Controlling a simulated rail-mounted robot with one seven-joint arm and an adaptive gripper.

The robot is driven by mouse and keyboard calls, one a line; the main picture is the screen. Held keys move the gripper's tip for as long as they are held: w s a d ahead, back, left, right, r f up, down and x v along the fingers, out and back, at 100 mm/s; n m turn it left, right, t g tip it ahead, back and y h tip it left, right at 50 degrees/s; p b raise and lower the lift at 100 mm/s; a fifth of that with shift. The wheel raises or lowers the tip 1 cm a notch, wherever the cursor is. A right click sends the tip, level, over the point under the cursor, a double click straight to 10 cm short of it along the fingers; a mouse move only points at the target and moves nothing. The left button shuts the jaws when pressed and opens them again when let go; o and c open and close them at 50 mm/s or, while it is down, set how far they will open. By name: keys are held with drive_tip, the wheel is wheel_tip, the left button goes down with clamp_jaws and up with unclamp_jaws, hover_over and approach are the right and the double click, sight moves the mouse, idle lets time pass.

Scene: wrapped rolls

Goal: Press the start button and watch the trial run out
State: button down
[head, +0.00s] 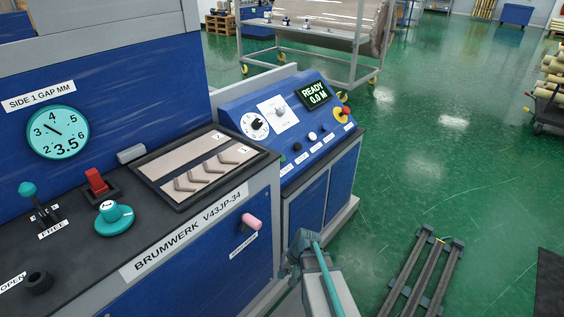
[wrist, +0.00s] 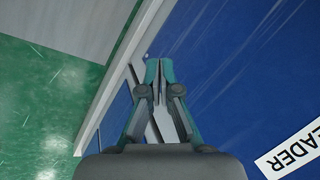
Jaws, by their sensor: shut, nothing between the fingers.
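The control console (head: 265,95) has a blue sloped face with a row of small buttons. A green button (head: 283,160) sits at the near left end of the row, and a red stop knob on yellow (head: 345,111) at the far right end. The labels under the buttons are too small to read, so I cannot tell for sure which is start. The display (head: 317,95) reads "READY 0.0 M". My gripper (head: 303,238) is low in front of the machine, below the console and apart from the buttons. In the wrist view my gripper (wrist: 159,66) is shut and empty, facing a blue panel.
The nearer cabinet has a gap dial (head: 57,132) reading 3.5, a teal knob (head: 113,218), levers, a dark-framed tray with chevron strips (head: 205,165) and a pink-ended peg (head: 252,222). A low rail frame (head: 422,270) lies on the green floor at right. Open floor extends beyond.

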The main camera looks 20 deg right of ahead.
drive_tip(key=w+d+r+m+t+b, duration=0.1)
drive_tip(key=w+d+r+t, duration=0.25)
drive_tip(key=w+r, duration=0.45)
drive_tip(key=w+d+r+m+t+b, duration=0.1)
drive_tip(key=w+d+r+t, duration=0.2)
drive_tip(key=w+d+r, duration=0.3)
drive_tip(key=w+d+r+m+t, duration=0.1)
drive_tip(key=w+d+r+t, duration=0.1)
drive_tip(key=r, duration=0.5)
drive_tip(key=w+d+r+m+t, duration=0.1)
drive_tip(key=w+d+r+t, duration=0.2)
drive_tip(key=r, duration=0.5)
drive_tip(key=w+d+r+m+t+b, duration=0.1)
drive_tip(key=w+d+r+t, duration=0.1)
drive_tip(key=r, duration=0.5)
drive_tip(key=w+t, duration=0.1)
drive_tip(key=w, duration=0.1)
drive_tip(key=shift+w+d+r+h, duration=0.3)
drive_tip(key=shift+w+r, duration=0.1)
drive_tip(key=shift+f, duration=0.15)
drive_tip(key=shift+w+a+f+b, duration=0.45)
drive_tip(key=shift+w+f+b, duration=0.2)
drive_tip(key=shift+w+f, duration=0.35)
drive_tip(key=shift+w+a+f+b, duration=0.4)
drive_tip(key=shift+w+f+b, duration=0.3)
drive_tip(key=shift+f, duration=0.45)
drive_tip(key=shift+w+a+f+b, duration=0.45)
drive_tip(key=shift+w+f+b, duration=0.3)
drive_tip(key=shift+f, duration=0.35)
